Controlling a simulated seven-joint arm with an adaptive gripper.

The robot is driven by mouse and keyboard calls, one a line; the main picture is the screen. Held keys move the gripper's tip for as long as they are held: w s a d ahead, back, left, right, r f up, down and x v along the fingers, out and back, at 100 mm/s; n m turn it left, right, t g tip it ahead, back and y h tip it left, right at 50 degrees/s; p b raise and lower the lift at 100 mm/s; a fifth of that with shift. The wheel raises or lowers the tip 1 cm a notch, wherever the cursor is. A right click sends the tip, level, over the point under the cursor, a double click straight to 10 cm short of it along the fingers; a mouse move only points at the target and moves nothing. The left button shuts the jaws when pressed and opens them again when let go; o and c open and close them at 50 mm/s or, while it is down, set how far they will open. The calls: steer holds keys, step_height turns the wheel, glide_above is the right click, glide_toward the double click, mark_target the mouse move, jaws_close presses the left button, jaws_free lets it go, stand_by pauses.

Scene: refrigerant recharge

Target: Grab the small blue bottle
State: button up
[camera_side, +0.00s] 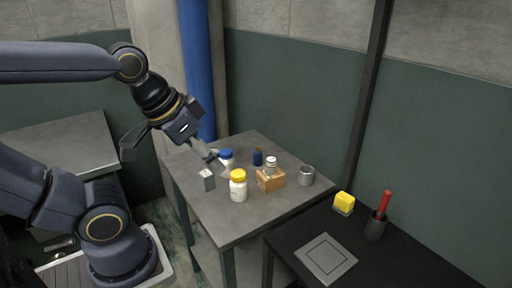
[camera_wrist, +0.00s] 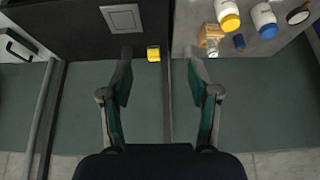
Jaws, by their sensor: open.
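The small blue bottle (camera_side: 258,158) stands upright on the grey table, behind the wooden box and right of the blue-capped bottle. It also shows in the wrist view (camera_wrist: 239,42), right of the fingers. My gripper (camera_side: 173,158) is open and empty, raised at the left side of the grey table, apart from the small blue bottle. In the wrist view my gripper's fingers (camera_wrist: 159,54) are spread wide with nothing between them at close range.
The black table holds a yellow block (camera_side: 344,201) and a red-handled tool (camera_side: 385,202).

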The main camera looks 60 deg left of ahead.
stand_by(0.5)
steer(key=shift+o, duration=1)
